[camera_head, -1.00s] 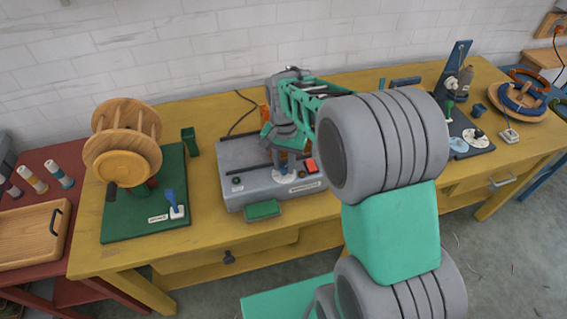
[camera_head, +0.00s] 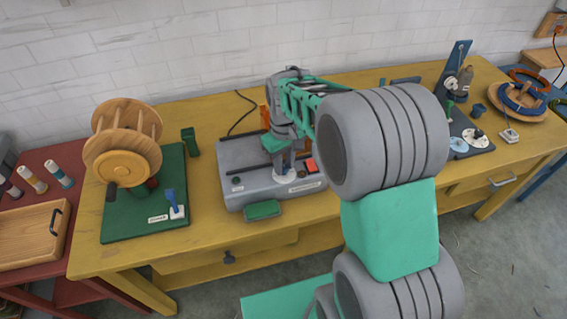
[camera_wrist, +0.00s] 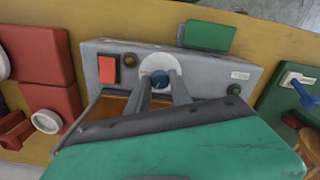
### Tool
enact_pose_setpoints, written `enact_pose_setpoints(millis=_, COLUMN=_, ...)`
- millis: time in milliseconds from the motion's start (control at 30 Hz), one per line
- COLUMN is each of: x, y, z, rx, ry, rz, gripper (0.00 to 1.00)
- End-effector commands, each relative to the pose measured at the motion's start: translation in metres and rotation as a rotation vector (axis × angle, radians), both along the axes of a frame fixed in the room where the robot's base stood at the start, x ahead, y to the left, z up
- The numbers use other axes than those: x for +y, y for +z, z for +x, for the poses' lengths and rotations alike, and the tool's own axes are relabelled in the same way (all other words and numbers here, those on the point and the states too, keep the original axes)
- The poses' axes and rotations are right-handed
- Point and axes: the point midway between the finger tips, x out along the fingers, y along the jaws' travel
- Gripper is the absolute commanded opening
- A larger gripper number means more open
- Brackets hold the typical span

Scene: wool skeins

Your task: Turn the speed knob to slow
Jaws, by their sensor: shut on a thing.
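The grey machine box (camera_head: 255,190) stands on the yellow table, and its front panel shows in the wrist view (camera_wrist: 210,74). My gripper (camera_wrist: 161,83) is shut on the knob, with one finger on each side. In the head view my gripper (camera_head: 285,168) reaches down onto the box and largely hides the knob. The pointer and dial marks are too small or hidden to read.
A red rocker switch (camera_wrist: 108,69) is beside the dial, and a green button (camera_wrist: 233,89) is on the other side. A green winder board (camera_head: 120,226) stands to the left.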

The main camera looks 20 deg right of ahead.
Motion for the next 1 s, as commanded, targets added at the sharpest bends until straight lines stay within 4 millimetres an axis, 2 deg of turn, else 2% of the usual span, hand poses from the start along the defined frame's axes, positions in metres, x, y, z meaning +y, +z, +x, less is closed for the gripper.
enact_pose_setpoints(millis=1000, x=0.0003, y=0.0010, z=0.0011, rx=-0.003, ry=0.962, rz=0.000, gripper=0.00)
